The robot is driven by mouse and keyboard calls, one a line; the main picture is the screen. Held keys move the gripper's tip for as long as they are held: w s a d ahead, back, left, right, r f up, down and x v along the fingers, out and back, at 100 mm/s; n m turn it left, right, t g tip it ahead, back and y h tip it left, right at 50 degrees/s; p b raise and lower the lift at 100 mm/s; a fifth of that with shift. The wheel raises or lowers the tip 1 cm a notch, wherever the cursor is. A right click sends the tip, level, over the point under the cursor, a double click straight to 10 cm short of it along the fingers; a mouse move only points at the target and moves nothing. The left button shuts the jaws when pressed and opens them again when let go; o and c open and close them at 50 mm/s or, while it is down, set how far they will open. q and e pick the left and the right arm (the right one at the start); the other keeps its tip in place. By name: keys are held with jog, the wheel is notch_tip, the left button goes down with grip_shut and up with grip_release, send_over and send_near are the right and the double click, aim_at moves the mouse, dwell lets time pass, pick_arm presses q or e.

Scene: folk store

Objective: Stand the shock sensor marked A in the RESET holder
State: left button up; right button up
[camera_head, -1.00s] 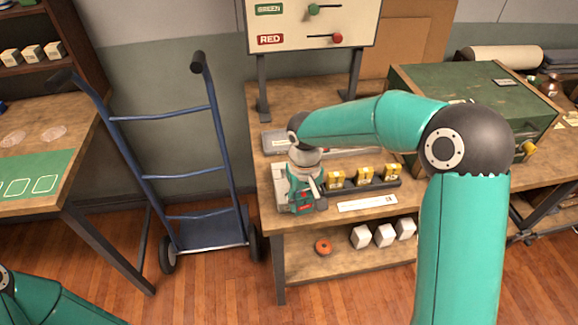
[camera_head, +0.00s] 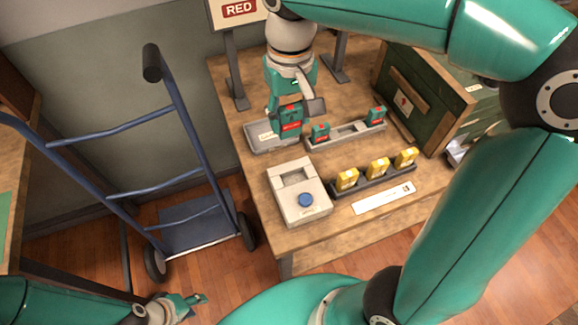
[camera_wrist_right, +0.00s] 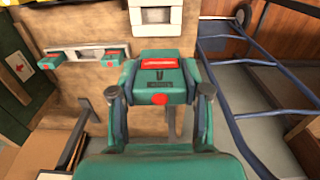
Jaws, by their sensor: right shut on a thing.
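My right gripper (camera_head: 290,92) is shut on a teal shock sensor (camera_head: 291,119) with a red label, held upright over the grey tray's right end. In the right wrist view the sensor (camera_wrist_right: 160,82) sits between the fingers; its letter is not clearly readable. Whether it touches the tray is unclear. A grey holder (camera_head: 349,132) right of it has one teal sensor (camera_head: 320,133) at its left end and another (camera_head: 376,115) at its right end, with a gap between. I cannot read which holder says RESET. My left gripper (camera_head: 188,304) is low at the left, its jaws unclear.
The grey tray (camera_head: 262,136) bears a small unreadable label. A white device (camera_head: 298,207) with a blue button stands at the bench's front left. Yellow blocks (camera_head: 377,168) stand in a dark rack behind a white strip (camera_head: 384,197). A green cabinet (camera_head: 421,95) bounds the right; a blue hand truck (camera_head: 185,140) stands left.

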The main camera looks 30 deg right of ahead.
aim_at(295, 135)
jog(key=shift+s+d+f+b, duration=0.1)
jog(key=shift+f+b, duration=0.05)
jog(key=shift+f, duration=2.85)
jog(key=shift+s+d+f+b, duration=0.1)
jog(key=shift+s+d+f, duration=0.05)
jog(key=shift+f, duration=2.85)
jog(key=shift+s+d+f+b, duration=0.1)
jog(key=shift+f+b, duration=0.05)
jog(key=shift+f, duration=2.85)
jog(key=shift+f, duration=0.2)
jog(key=o, duration=1.2)
jog(key=shift+r, duration=0.1)
jog(key=shift+c, duration=0.2)
jog(key=shift+r, duration=0.1)
jog(key=shift+r, duration=0.2)
notch_tip(295, 135, up, 12)
jog(key=shift+f+p, duration=0.2)
jog(key=shift+p, duration=0.15)
